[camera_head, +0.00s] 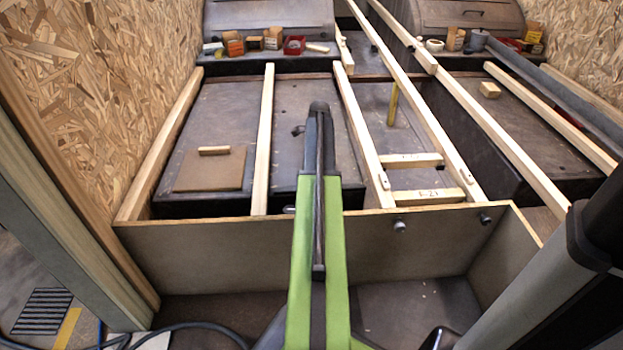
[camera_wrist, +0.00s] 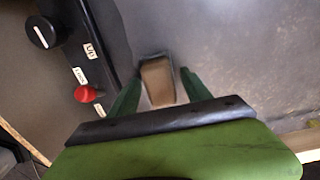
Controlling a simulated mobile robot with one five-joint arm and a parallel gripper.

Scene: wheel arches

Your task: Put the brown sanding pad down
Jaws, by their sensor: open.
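The brown sanding pad (camera_wrist: 158,82) shows in the wrist view, a tan-brown block with a dark edge at its far end. It lies between the two dark green fingers of my gripper (camera_wrist: 161,71). The fingers are open, with a visible gap on the pad's right side; the left finger is close to the pad's edge. The pad appears to rest on a grey surface (camera_wrist: 230,60), but its underside is hidden. In the head view my arm reaches forward over the bay, and the fingers and pad cannot be made out.
A black panel (camera_wrist: 75,45) with a red knob (camera_wrist: 86,93) and a dark dial (camera_wrist: 41,32) is left of the gripper. Wooden rails (camera_head: 264,140) divide the bay. A brown board (camera_head: 211,171) bears a small block (camera_head: 214,150). Small boxes (camera_head: 254,42) stand at the back.

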